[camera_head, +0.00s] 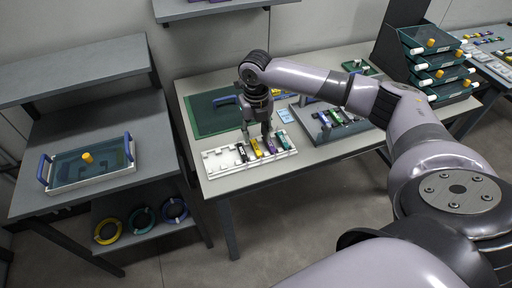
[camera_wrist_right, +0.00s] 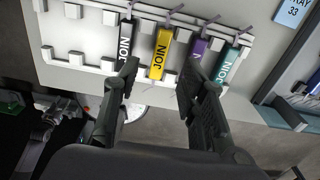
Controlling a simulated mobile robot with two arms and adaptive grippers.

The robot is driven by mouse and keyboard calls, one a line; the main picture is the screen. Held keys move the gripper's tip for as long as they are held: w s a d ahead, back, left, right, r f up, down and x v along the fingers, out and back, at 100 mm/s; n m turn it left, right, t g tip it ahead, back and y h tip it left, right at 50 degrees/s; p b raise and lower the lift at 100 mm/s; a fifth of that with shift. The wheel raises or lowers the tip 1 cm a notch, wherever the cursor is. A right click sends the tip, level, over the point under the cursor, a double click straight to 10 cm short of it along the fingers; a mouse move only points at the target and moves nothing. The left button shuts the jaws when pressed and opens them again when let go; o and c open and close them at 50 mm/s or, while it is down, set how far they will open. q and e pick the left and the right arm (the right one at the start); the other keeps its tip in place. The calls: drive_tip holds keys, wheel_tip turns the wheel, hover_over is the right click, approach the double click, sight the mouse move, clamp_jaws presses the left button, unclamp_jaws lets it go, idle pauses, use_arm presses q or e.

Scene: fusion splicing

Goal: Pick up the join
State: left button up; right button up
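Black (camera_wrist_right: 125,42), yellow (camera_wrist_right: 161,52), purple (camera_wrist_right: 197,50) and teal (camera_wrist_right: 228,64) joins lie side by side in a white rack (camera_wrist_right: 88,68). "JOIN" is readable on the black, yellow and teal ones. The rack (camera_head: 217,164) also shows in the head view, at the table's front edge. My right gripper (camera_wrist_right: 162,76) is open, with its fingers pointing at the joins. The yellow join lies between the fingertips in the wrist view; one finger overlaps the black join's lower end, the other the purple one's. I cannot tell whether they touch.
A dark tray (camera_head: 352,131) with several coloured pieces stands right of the rack. A green mat (camera_head: 205,122) lies behind it. A blue-handled tray (camera_head: 68,178) sits on the left bench. Stacked green trays (camera_head: 430,61) stand at the back right.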

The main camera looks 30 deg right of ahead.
sight(256, 147)
wheel_tip(256, 147, down, 5)
drive_tip(key=shift+f+p, duration=0.1)
drive_tip(key=shift+p, duration=0.35)
drive_tip(key=shift+c, duration=0.3)
clamp_jaws()
drive_tip(key=shift+r, duration=0.2)
